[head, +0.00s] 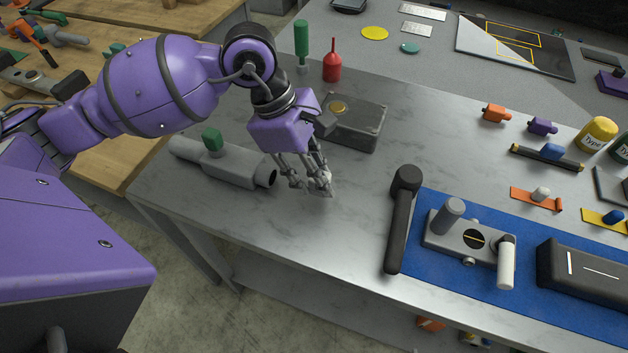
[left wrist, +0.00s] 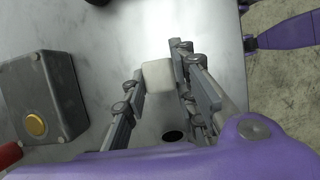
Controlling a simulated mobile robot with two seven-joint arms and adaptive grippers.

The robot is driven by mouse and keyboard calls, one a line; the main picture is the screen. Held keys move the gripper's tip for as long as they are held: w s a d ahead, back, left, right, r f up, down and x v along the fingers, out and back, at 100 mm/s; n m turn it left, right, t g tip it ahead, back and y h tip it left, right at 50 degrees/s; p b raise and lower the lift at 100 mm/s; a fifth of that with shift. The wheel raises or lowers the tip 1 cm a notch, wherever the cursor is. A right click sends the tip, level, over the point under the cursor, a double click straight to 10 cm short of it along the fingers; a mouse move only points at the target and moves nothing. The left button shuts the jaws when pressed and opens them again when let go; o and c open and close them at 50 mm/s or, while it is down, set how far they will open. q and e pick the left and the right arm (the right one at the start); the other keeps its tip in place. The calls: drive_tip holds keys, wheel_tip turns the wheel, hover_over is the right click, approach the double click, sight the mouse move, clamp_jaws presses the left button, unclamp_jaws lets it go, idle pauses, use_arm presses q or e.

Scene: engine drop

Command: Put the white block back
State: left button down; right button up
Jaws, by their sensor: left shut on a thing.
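My left gripper (head: 312,186) is over the grey marble-look table, pointing down, with its fingers shut on a small white block. In the left wrist view the white block (left wrist: 158,76) is between the two fingertips of the gripper (left wrist: 160,92). In the head view the fingers mostly hide the white block (head: 326,178). I cannot tell whether it touches the tabletop. My right gripper is not in view.
A grey box with a yellow button (head: 358,122) stands just behind the gripper. A grey cylinder tool with a green knob (head: 225,165) lies to its left. A black hammer-like tool (head: 402,220) and a blue mat (head: 420,278) with a grey fixture (head: 470,242) are to the right.

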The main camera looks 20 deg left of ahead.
sight(314, 184)
use_arm(q)
drive_tip(key=shift+w+a+f, duration=0.2)
drive_tip(key=shift+f, duration=1.75)
drive_tip(key=shift+f, duration=0.2)
drive_tip(key=c, duration=1.4)
unclamp_jaws()
drive_tip(key=shift+c, duration=0.2)
drive_tip(key=shift+o, duration=0.2)
drive_tip(key=shift+r, duration=0.15)
drive_tip(key=v, duration=1.2)
